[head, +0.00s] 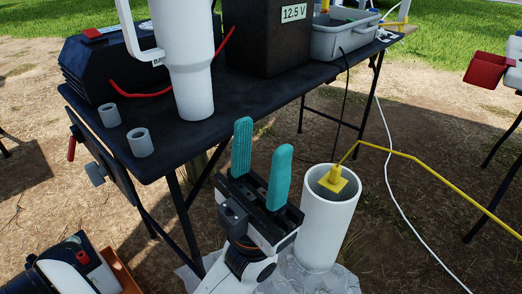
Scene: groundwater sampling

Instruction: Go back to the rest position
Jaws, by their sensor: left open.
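My left gripper (262,170) is in the lower middle of the head view, with two teal fingers pointing up and apart. It is open, and nothing shows between the fingers. It stands in front of the dark table's front edge, left of a white upright pipe (327,215). A yellow fitting (333,180) sits in the pipe's mouth, with a yellow line running off to the right. My right gripper is not in view.
A dark table (228,115) carries a large white tumbler (184,60), two grey rings (140,142), a black case (100,65), a box marked 12.5 V (262,45) and a grey bin (342,40). A white cable (388,190) crosses bare ground on the right.

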